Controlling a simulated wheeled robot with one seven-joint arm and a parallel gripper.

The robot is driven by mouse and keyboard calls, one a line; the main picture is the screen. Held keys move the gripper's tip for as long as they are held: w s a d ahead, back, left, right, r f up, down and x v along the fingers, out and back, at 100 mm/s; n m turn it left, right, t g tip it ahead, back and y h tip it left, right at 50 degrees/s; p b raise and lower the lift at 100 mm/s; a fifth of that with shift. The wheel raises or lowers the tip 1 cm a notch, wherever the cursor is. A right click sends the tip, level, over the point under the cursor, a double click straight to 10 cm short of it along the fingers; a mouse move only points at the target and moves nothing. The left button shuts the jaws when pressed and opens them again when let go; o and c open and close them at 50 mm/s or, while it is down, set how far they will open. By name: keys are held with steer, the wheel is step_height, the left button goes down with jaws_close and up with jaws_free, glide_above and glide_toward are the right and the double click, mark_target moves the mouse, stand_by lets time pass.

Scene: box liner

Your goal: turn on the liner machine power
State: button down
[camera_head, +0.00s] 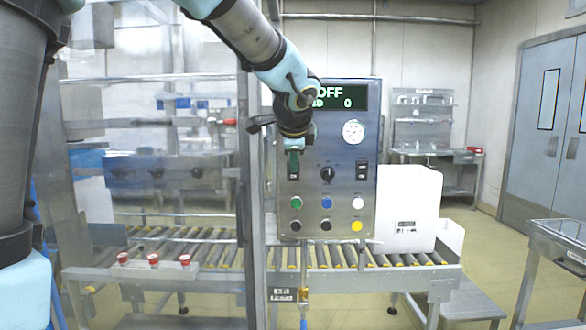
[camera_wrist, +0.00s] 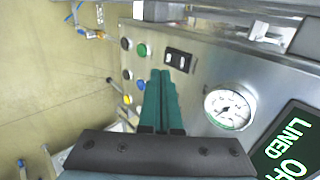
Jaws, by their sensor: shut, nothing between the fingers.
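The liner machine's control panel (camera_head: 340,205) is a steel box with a lit display (camera_head: 350,98) reading OFF above a line ending in 0. The left black rocker switch (camera_head: 294,175) is partly hidden by my gripper; it also shows in the wrist view (camera_wrist: 180,60). A matching right switch (camera_head: 362,169) and a black rotary knob (camera_head: 327,175) are on the same panel. My gripper (camera_head: 293,158) is shut and empty, with its green fingers in front of the left switch. In the wrist view, the fingertips (camera_wrist: 162,72) appear just beside that switch; I cannot tell if they touch.
Below the switches are several coloured buttons (camera_head: 327,203). A round gauge (camera_head: 353,131) sits under the display. A roller conveyor (camera_head: 400,259) runs below the panel, with a white box (camera_head: 408,210) at right. A steel frame post (camera_head: 256,200) stands close left of the panel.

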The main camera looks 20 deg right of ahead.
steer(key=b+v, duration=0.1)
steer(key=v, duration=0.7)
steer(key=shift+r+b, duration=0.3)
steer(key=shift+b, duration=0.05)
steer(key=shift+s+a+f, duration=0.1)
